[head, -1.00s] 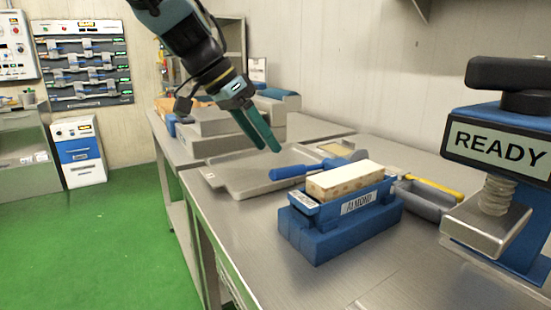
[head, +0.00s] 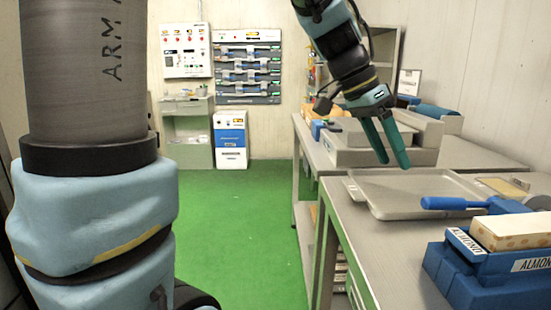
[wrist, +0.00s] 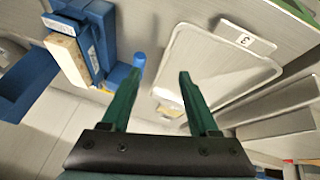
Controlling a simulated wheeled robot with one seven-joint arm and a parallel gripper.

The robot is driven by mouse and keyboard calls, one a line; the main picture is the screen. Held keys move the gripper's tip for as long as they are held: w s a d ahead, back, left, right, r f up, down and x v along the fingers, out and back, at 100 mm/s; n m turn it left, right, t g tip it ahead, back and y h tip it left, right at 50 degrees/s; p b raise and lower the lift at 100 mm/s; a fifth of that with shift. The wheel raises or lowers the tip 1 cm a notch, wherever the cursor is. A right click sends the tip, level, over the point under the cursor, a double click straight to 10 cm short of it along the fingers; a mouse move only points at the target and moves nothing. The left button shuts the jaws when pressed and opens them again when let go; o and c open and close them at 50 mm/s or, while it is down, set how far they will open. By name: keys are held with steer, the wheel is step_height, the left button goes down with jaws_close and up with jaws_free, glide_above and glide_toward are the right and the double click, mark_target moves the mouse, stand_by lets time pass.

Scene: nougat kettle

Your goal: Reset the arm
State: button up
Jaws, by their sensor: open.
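My gripper (head: 392,160) hangs above the steel bench in the head view, its two green fingers pointing down over the far side of the grey tray (head: 392,207). The fingers are apart with nothing between them. In the wrist view my gripper (wrist: 157,85) is also open and empty, with the tray (wrist: 170,65) and a blue handle end (wrist: 139,62) beyond the fingertips. My arm comes down from the top of the head view, bent at the wrist.
A blue holder labelled ALMOND (head: 480,285) carries a pale nougat bar (head: 512,230) at right. A blue-handled tool (head: 450,203) lies by the tray. Grey machinery (head: 365,155) stands behind. Green floor (head: 240,220) is clear on the left of the bench.

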steer(key=w+a+f+n+t+y+p, duration=0.1)
steer(key=w+a+f+n+p, duration=0.2)
steer(key=a, duration=0.5)
steer(key=w+a+f+n+t+y+p, duration=0.1)
steer(key=w+a+f+n+y+p, duration=0.15)
steer(key=a+n, duration=0.4)
steer(key=a+f+n+y+p, duration=0.1)
steer(key=a+f+n, duration=0.1)
steer(key=a, duration=0.6)
steer(key=s+a+f+n+t+y+p, duration=0.1)
steer(key=a+f+n, duration=0.1)
steer(key=a, duration=0.6)
steer(key=shift+s+a+n+p, duration=0.25)
steer(key=shift+a+n+p, duration=0.15)
steer(key=shift+n, duration=0.25)
